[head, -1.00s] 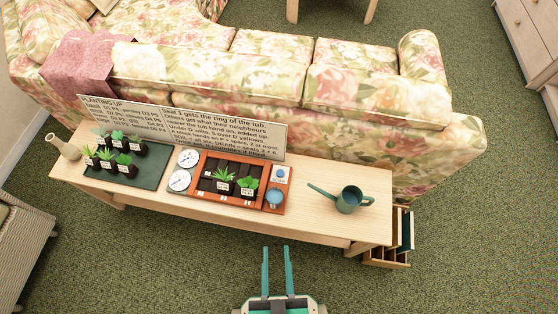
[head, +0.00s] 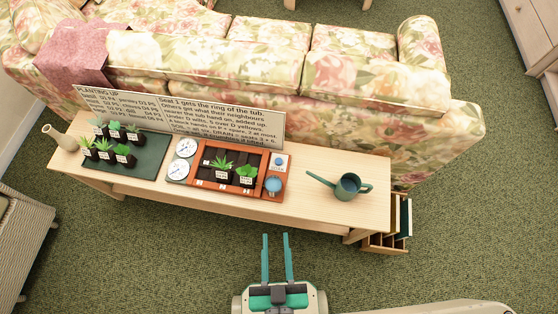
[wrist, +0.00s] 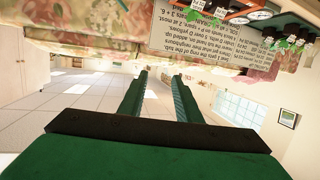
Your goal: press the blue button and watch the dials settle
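The orange planting tub (head: 200,184) stands on the wooden table, with two small potted plants among its dark compartments. Two white round dials, the upper (head: 186,147) and the lower (head: 181,168), sit at its left end; their readings are too small to make out. At its right end are a small blue round piece (head: 278,161) on a pale plate and a larger blue round piece (head: 273,184) below it; I cannot tell for certain which is the button. My gripper (head: 276,236) is open and empty, apart from the tub, before the table's front edge in the picture.
A sign (head: 180,112) stands behind the tub. A dark green tray (head: 150,168) with several potted plants and a beige vase (head: 60,138) are at left. A green watering can (head: 349,187) stands right. A floral sofa (head: 270,90) backs the table (head: 310,208).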

